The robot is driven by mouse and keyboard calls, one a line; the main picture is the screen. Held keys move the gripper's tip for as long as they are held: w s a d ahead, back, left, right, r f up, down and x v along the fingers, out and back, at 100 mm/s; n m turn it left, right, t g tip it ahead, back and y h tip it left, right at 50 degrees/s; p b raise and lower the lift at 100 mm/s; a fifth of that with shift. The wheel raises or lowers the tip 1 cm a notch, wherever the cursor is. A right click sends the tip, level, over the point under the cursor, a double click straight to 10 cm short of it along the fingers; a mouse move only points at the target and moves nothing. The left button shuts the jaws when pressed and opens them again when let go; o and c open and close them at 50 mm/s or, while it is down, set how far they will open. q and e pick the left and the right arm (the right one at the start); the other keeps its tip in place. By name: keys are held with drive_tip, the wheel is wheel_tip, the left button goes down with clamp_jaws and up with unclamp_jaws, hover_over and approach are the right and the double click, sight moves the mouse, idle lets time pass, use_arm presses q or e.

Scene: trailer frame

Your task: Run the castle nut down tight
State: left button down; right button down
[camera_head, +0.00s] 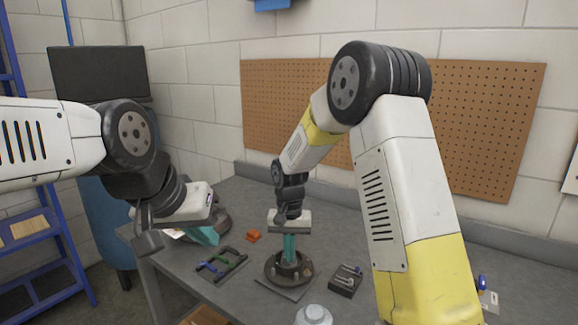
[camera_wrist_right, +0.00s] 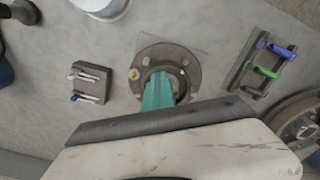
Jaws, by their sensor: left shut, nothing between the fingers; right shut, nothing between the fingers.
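A dark round hub flange (camera_head: 272,273) with studs around it stands on a plate on the grey bench, and it also shows in the right wrist view (camera_wrist_right: 147,55). My right gripper (camera_head: 290,256) points straight down over the hub centre with its teal fingers shut; in the right wrist view the fingers (camera_wrist_right: 160,84) cover the middle of the hub. I cannot make out the castle nut; the fingers hide the hub centre. I cannot tell whether the fingertips touch anything there. My left gripper (camera_head: 207,238) is shut and empty at the left end of the bench, away from the hub.
A dark block with pins (camera_head: 345,282) sits right of the hub. A rack with blue and green handled tools (camera_head: 222,264) lies left. An orange piece (camera_head: 253,236) lies behind the rack. A pale round container (camera_head: 313,315) stands in front. A pegboard (camera_head: 480,130) hangs behind.

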drive_tip(key=shift+w+a, duration=0.1)
drive_tip(key=shift+a, duration=0.35)
drive_tip(key=shift+s+a+r, duration=0.1)
drive_tip(key=shift+s, duration=0.3)
drive_tip(key=shift+r, duration=2.9)
drive_tip(key=s+d+r+t+y, duration=0.2)
drive_tip(key=s+d+r, duration=0.65)
drive_tip(key=r, duration=0.25)
drive_tip(key=s+d+r+t, duration=0.2)
drive_tip(key=s+d, duration=0.1)
drive_tip(key=s, duration=0.3)
drive_tip(key=s+d+r+n+t, duration=0.1)
drive_tip(key=s+d+r+t, duration=0.1)
drive_tip(key=s, duration=0.5)
drive_tip(key=shift+d+r, duration=0.2)
drive_tip(key=shift+d, duration=0.6)
